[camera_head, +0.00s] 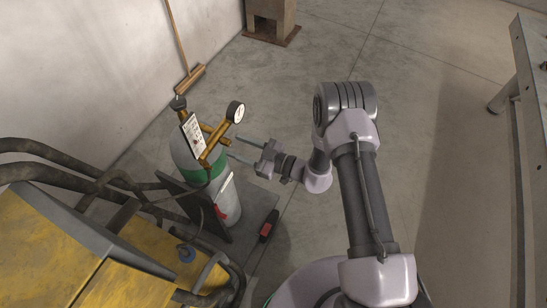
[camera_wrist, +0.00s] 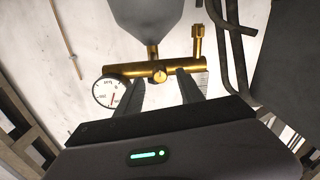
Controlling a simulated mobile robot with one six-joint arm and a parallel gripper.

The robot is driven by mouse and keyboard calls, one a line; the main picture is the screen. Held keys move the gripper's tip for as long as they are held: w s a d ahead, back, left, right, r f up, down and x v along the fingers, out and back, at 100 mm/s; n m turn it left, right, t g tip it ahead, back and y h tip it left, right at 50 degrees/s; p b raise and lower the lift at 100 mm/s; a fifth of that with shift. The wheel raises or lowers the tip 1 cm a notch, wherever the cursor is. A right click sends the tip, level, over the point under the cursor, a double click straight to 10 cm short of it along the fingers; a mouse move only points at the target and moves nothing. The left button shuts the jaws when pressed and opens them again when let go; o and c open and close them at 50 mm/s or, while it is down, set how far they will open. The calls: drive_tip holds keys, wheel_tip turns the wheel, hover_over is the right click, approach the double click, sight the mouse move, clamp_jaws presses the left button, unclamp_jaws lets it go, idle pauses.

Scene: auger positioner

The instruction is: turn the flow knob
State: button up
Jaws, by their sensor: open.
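A brass regulator (camera_head: 207,145) with a round white dial gauge (camera_head: 235,112) sits on top of a grey and green gas cylinder (camera_head: 187,155). In the wrist view the brass body (camera_wrist: 195,68) runs across the picture, with the gauge (camera_wrist: 109,92) at its left. My gripper (camera_head: 236,148) is open and points at the regulator from the right. In the wrist view its fingers (camera_wrist: 160,77) lie either side of the knob; contact cannot be told.
Dark hoses (camera_head: 60,152) and a yellow machine (camera_head: 60,245) fill the lower left. A broom (camera_head: 190,80) leans at the wall behind. A metal bench (camera_head: 530,70) stands far right.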

drive_tip(key=v, duration=1.4)
drive_tip(key=shift+d, duration=0.3)
